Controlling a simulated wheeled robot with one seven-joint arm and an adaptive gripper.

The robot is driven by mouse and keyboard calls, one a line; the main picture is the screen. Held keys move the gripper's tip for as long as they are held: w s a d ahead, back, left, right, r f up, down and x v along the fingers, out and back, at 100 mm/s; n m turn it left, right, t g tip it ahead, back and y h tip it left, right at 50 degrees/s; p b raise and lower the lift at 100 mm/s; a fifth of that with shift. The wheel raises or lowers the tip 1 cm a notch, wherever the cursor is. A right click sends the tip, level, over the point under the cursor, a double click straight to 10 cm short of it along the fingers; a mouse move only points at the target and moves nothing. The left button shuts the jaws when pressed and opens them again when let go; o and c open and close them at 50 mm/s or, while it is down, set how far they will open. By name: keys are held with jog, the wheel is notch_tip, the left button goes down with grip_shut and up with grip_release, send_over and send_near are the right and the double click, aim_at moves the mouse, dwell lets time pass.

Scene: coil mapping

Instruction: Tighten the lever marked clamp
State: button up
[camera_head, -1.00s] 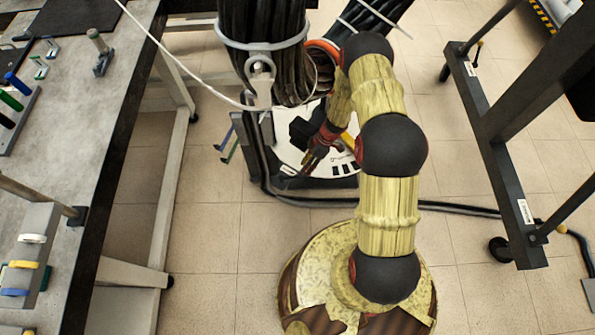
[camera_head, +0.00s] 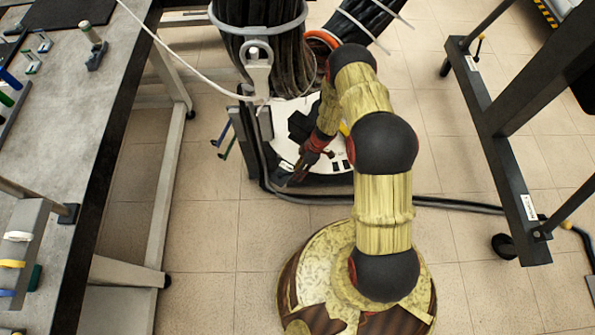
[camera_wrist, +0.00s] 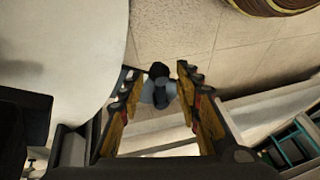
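My gripper (camera_wrist: 160,88) is open in the wrist view, with its two fingers on either side of a dark knob with a grey part (camera_wrist: 161,84), perhaps a lever end. I cannot tell whether the fingers touch it. No clamp marking is readable. In the head view my gripper (camera_head: 297,174) is small and dark, over the white round plate (camera_head: 285,152) of the machine. The knob cannot be made out in the head view.
A thick black cable bundle (camera_head: 262,50) hangs behind my gripper. A grey workbench (camera_head: 70,130) stands at the left and a dark metal frame (camera_head: 505,170) at the right. A black cable (camera_head: 450,204) crosses the tiled floor.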

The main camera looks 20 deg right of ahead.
jog(key=shift+c, duration=1.3)
grip_shut()
